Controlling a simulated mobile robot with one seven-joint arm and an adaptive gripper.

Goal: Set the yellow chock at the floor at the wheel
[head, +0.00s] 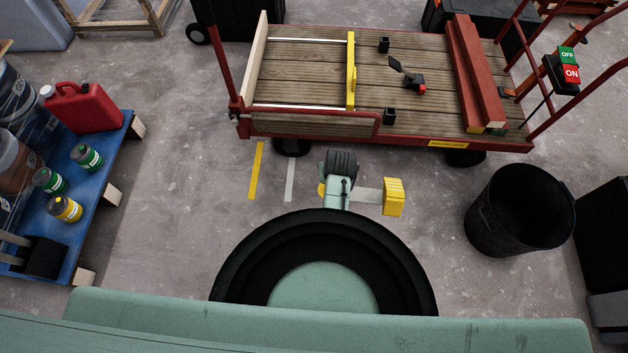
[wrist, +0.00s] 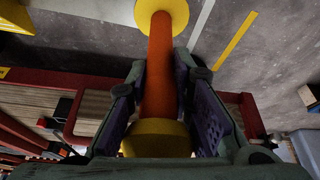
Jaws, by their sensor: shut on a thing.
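The yellow chock is a ribbed block (head: 393,197) to the right of my arm in the head view. A pale flat strip (head: 368,196) runs from it towards my gripper. In the wrist view my gripper (wrist: 160,68) is shut on an orange handle (wrist: 160,85) with a yellow disc (wrist: 163,12) at its far end; the handle appears joined to that strip. My arm hides the handle in the head view. I cannot tell whether the chock touches the floor. Dark wheels (head: 291,147) and (head: 465,158) show under the red cart's near edge, mostly hidden.
The red cart (head: 300,128) with a plank deck stands ahead. Yellow (head: 256,170) and pale (head: 290,181) stripes mark the floor before it. A black bin (head: 480,230) stands right. A blue pallet (head: 88,215) with a red canister (head: 82,107) and tins is left.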

